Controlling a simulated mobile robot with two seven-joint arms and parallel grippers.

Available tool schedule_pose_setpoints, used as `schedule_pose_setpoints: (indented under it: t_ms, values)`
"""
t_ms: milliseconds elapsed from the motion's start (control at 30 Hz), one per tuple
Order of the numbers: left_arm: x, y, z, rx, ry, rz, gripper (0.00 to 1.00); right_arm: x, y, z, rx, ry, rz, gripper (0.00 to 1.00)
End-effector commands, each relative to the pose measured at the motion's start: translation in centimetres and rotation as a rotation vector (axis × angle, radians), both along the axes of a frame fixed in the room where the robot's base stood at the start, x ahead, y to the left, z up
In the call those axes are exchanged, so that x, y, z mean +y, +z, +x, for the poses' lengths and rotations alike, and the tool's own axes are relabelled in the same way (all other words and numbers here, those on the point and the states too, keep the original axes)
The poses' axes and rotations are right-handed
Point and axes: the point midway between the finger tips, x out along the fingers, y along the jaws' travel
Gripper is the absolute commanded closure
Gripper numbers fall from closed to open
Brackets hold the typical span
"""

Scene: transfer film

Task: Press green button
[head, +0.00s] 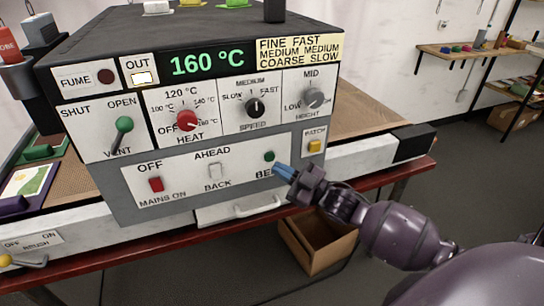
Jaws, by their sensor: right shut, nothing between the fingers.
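The green button (269,156) is a small round one on the lower white panel of the grey control box (160,210). It sits above a label of which only "BE" shows; my right gripper hides the rest. My right gripper (284,171) comes in from the right with its blue fingertips together and nothing held. Its tips are just below and to the right of the button in the picture. The button face is uncovered. I cannot tell how far the tips are from the panel. My left gripper is not in view.
Close by are a white toggle (215,172), a red mains switch (156,184) and a yellow patch button (314,146). Above are a green vent lever (124,124), a red heat knob (187,121) and a display (206,62) reading 160 °C. A cardboard box (318,246) stands below.

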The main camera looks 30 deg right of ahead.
Motion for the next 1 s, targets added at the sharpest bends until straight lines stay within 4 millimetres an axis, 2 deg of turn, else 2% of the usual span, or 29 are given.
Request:
schedule_pose_setpoints:
  t_ms: [433,1000]
  values:
    - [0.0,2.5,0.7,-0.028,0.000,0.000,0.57,0.8,0.2,-3.3,-0.001,0.000,0.001,1.00]
    - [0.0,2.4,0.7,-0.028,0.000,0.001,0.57,0.9,0.0,-3.5,0.000,0.000,0.000,1.00]
